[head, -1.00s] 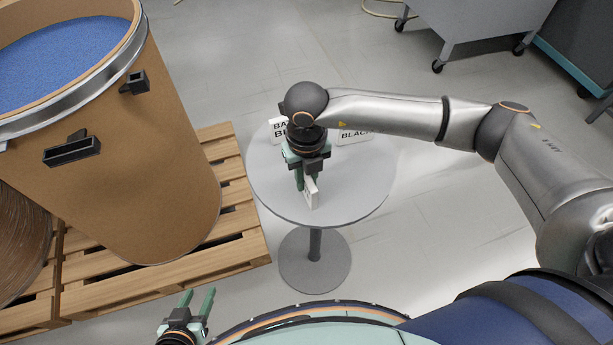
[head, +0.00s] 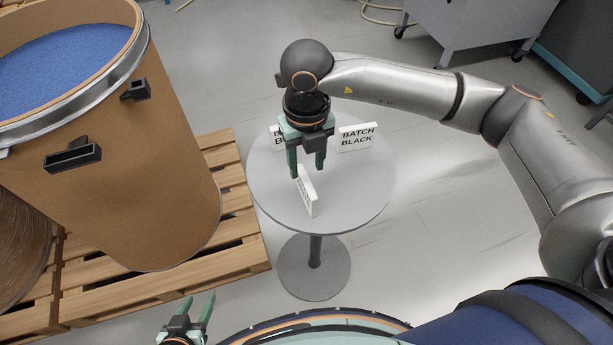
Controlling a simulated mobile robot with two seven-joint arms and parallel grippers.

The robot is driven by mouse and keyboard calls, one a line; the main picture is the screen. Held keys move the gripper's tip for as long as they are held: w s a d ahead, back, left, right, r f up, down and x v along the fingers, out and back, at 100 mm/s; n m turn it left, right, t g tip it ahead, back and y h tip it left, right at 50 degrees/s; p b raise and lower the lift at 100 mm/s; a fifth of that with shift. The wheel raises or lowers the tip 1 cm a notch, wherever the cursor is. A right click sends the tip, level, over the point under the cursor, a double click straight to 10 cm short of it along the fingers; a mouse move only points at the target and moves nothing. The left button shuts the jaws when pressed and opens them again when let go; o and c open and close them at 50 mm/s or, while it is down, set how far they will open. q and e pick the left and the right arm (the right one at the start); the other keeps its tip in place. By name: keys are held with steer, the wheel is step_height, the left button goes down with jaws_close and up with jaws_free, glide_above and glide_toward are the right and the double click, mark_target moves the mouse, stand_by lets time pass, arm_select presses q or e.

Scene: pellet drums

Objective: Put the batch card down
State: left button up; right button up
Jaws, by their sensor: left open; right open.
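A white batch card (head: 308,193) stands on the round grey table (head: 350,198), turned so its face is seen at a steep angle; its text is not readable. My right gripper (head: 307,172) is open just above and behind this card, apart from it. A second card reading "BATCH BLACK" (head: 356,137) stands at the back right of the table. A third card (head: 277,134) is partly hidden behind my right gripper; only a few letters show. My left gripper (head: 198,304) is open and empty at the bottom left, away from the table.
A large brown drum (head: 150,170) filled with blue pellets (head: 65,65) stands on a wooden pallet (head: 235,225) left of the table. Part of another drum shows at the left edge. A grey wheeled cabinet (head: 460,25) is at the back. The table's right side is clear.

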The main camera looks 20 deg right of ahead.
mark_target(306, 181)
step_height(306, 181, up, 4)
steer(key=shift+r, duration=0.1)
